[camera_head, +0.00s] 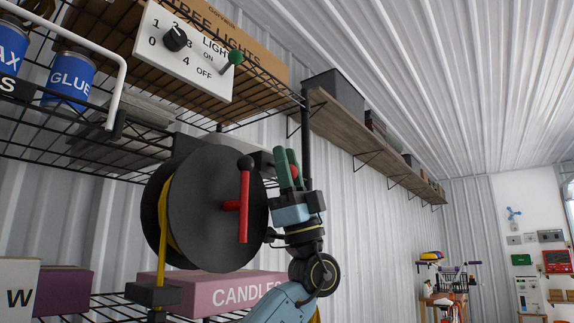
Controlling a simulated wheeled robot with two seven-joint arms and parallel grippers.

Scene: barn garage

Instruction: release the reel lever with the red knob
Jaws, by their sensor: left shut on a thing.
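A black reel (215,215) with yellow line wound on it hangs below a wire shelf, left of centre. On its face is a red crank handle (244,215) with a black ball at its top. My left gripper (289,170) is just right of the reel, its green fingers pointing up. It is shut on a small red piece, apparently the red knob (292,157), which shows between the fingers. The fingers hide most of the knob, and the lever below it is hidden too. My right gripper is not in view.
A wire shelf above the reel carries a white switch panel (188,45) with a green-knobbed lever (235,57), and blue cans (70,76). A pink candles box (215,292) stands below. A black post (307,140) rises close behind my gripper. Open room lies right.

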